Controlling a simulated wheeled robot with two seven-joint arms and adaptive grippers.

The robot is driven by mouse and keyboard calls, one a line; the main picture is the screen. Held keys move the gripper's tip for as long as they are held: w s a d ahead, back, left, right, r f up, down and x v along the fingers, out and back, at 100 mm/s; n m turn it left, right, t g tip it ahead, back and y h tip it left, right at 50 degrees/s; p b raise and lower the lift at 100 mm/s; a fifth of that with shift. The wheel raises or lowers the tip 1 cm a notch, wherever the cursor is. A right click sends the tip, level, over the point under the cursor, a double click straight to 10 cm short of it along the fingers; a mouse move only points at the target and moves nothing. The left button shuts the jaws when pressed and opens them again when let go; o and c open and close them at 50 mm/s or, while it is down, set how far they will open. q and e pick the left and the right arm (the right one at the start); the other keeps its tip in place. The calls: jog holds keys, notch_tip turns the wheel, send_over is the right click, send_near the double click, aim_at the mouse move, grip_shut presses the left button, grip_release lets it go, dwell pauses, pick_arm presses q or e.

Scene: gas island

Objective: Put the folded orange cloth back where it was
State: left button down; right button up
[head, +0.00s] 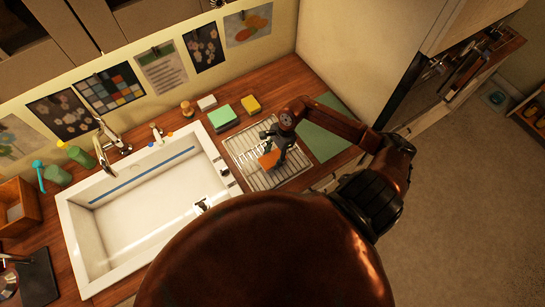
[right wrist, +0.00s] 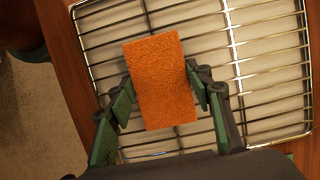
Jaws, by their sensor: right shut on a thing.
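The folded orange cloth (right wrist: 160,80) is a rectangular block with a rough surface. In the right wrist view it sits between the fingers of my right gripper (right wrist: 163,95), which is shut on it. Behind it are the bars of a metal wire rack (right wrist: 270,51). In the head view the cloth (head: 269,159) shows under my right gripper (head: 272,150), over the wire rack (head: 243,151) right of the sink. I cannot tell whether the cloth touches the rack. My left gripper is not in view.
The white sink (head: 140,215) lies left of the rack. Behind the rack are a green sponge (head: 222,117) and a yellow sponge (head: 250,104). A green mat (head: 325,135) lies to its right, beside a tall pale cabinet (head: 345,55). My arm hides part of the counter front.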

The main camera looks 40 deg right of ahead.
aim_at(279, 154)
jog(key=o, duration=1.1)
jog(key=shift+r, duration=0.1)
jog(key=shift+d+r, duration=0.1)
jog(key=shift+r, duration=0.1)
jog(key=b+v, duration=0.3)
jog(key=v, duration=0.8)
jog(key=shift+r, duration=0.3)
